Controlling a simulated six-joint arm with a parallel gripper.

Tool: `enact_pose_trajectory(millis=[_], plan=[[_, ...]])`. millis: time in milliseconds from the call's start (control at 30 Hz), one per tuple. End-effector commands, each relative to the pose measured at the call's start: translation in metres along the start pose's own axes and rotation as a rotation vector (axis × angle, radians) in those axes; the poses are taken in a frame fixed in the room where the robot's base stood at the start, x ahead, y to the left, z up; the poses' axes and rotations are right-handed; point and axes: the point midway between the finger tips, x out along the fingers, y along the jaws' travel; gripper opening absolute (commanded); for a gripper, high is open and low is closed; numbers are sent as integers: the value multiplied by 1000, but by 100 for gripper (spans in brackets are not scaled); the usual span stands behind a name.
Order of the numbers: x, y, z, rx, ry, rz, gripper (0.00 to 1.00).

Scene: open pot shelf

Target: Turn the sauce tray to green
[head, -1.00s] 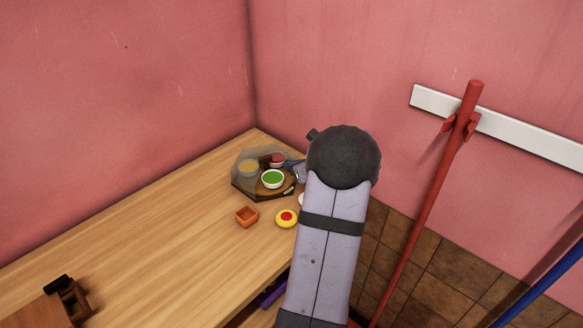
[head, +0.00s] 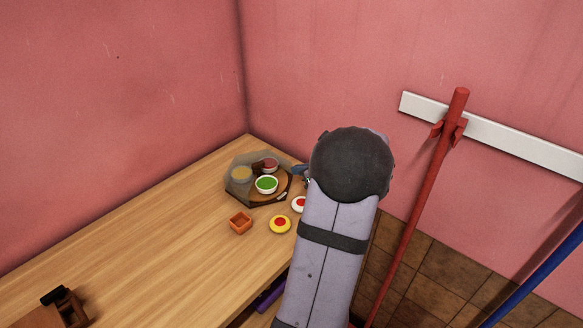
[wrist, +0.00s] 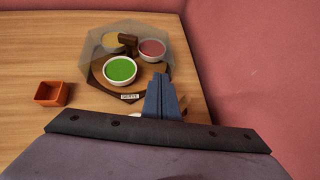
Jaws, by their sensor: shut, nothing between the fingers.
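The sauce tray (head: 283,191) is a round wooden turntable at the far corner of the wooden counter, partly under a clear angular cover (head: 233,167). It holds a green bowl (head: 266,184), a yellow bowl (head: 241,174) and a red bowl (head: 268,164). In the wrist view the green bowl (wrist: 120,70) is at the front, in the cover's opening, above a "SERVE" label (wrist: 130,97). The yellow bowl (wrist: 113,42) and red bowl (wrist: 152,49) are behind, with a brown handle (wrist: 129,43) in the middle. My gripper (wrist: 160,78) is shut and empty, at the tray's right front; contact is unclear.
A white button with a red centre (head: 299,204) is partly hidden by my arm. Pink walls meet behind the tray.

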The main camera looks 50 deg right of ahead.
Motion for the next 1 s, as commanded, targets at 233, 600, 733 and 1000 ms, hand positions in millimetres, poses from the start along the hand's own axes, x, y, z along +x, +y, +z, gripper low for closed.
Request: enact_pose_trajectory(millis=[233, 600, 733, 1000], plan=[[-23, -2, 1, 0, 0, 0, 0], [-33, -3, 11, 0, -1, 1, 50], [-34, -1, 16, 0, -7, 1, 50], [1, 21, 12, 0, -152, -22, 50]])
